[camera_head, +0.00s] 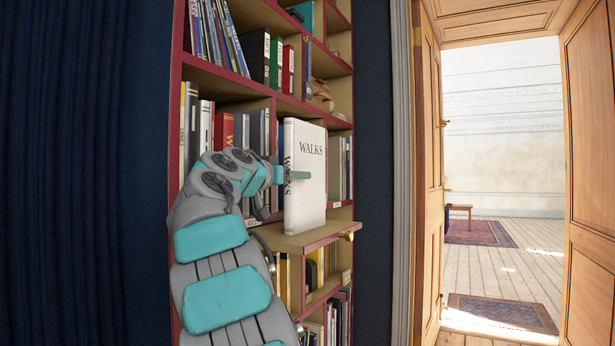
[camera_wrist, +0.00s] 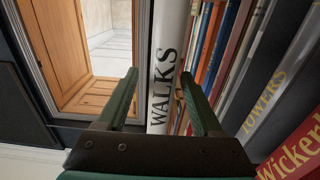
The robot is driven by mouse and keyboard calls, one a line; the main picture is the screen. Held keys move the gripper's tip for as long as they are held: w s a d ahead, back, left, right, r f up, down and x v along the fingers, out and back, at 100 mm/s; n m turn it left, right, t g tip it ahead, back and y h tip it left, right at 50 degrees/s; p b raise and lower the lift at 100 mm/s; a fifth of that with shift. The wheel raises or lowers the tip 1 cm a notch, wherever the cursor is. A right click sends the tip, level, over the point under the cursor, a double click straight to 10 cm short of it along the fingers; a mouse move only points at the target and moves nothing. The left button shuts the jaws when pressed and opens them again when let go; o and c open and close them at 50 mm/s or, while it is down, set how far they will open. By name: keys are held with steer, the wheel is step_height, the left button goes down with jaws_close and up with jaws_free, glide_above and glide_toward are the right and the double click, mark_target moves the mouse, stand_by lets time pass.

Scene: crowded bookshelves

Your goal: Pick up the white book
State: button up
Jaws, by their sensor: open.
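The white book (camera_head: 312,208) stands upright on a pull-out ledge of the bookcase, with "WALKS" on its cover and spine. In the wrist view its white spine (camera_wrist: 166,50) lies between the two fingers. My gripper (camera_head: 291,175) is at the spine at about mid height. In the wrist view my gripper (camera_wrist: 160,76) is open, with a clear gap between the left finger and the spine. The right finger is closer to the book; contact cannot be told.
The ledge (camera_head: 290,240) juts out from the bookcase. Red and grey books (camera_head: 224,130) stand left of the white book, and more books (camera_head: 340,165) stand to its right. In the wrist view several coloured spines (camera_wrist: 218,50) are close by. An open doorway (camera_head: 500,180) is at the right.

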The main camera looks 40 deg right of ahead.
steer(key=x, duration=0.2)
steer(key=p+x, duration=0.2)
steer(key=x, duration=0.1)
steer(key=shift+w+d+r, duration=0.25)
jaws_close()
stand_by(0.4)
stand_by(0.9)
